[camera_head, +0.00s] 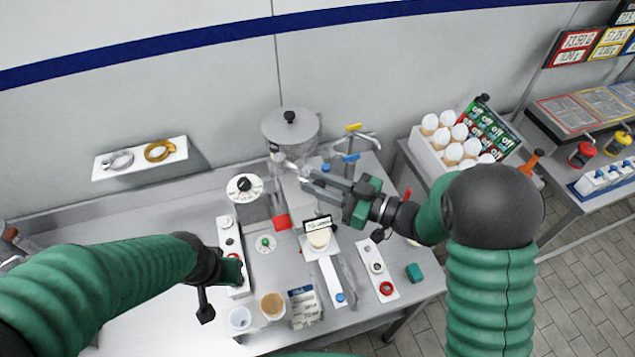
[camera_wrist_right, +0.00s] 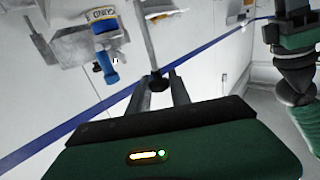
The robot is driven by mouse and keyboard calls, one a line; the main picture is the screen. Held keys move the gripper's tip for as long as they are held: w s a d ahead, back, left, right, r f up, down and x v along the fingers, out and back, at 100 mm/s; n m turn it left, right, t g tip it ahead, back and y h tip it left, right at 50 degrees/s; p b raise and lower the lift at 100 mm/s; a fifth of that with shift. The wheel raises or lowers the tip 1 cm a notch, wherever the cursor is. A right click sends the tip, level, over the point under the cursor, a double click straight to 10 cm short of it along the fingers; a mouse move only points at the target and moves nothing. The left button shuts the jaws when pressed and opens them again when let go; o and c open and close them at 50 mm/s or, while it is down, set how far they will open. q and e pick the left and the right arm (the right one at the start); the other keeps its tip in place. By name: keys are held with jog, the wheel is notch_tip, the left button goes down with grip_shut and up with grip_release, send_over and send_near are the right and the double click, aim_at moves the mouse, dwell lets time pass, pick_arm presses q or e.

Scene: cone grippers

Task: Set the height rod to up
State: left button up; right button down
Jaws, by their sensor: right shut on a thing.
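My right gripper (camera_head: 303,174) reaches left across the bench to the machine with the round grey hopper (camera_head: 290,128). Its fingers are shut on a thin grey rod (camera_wrist_right: 148,38) with a black knob at its end, which I take to be the height rod. In the right wrist view the knob (camera_wrist_right: 158,82) sits between the fingertips of that gripper (camera_wrist_right: 160,84). In the head view the fingers and glare hide most of the rod, so its setting is unclear. My left gripper (camera_head: 206,306) hangs over the front left of the bench, partly hidden; its jaws cannot be read.
Cups (camera_head: 272,304) and a labelled packet (camera_head: 303,306) sit at the front edge. A box of white-topped cones (camera_head: 455,140) stands at the right.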

jog(key=c, duration=1.4)
grip_release()
jog(key=shift+w+r, duration=0.1)
jog(key=shift+r, duration=0.15)
jog(key=shift+o, duration=0.8)
jog(key=shift+d, duration=0.15)
jog(key=shift+f, duration=0.1)
jog(key=shift+s+d+f, duration=0.1)
jog(key=shift+s+d, duration=0.1)
jog(key=shift+d, duration=0.15)
jog(key=b+v, duration=0.5)
jog(key=v, duration=1.1)
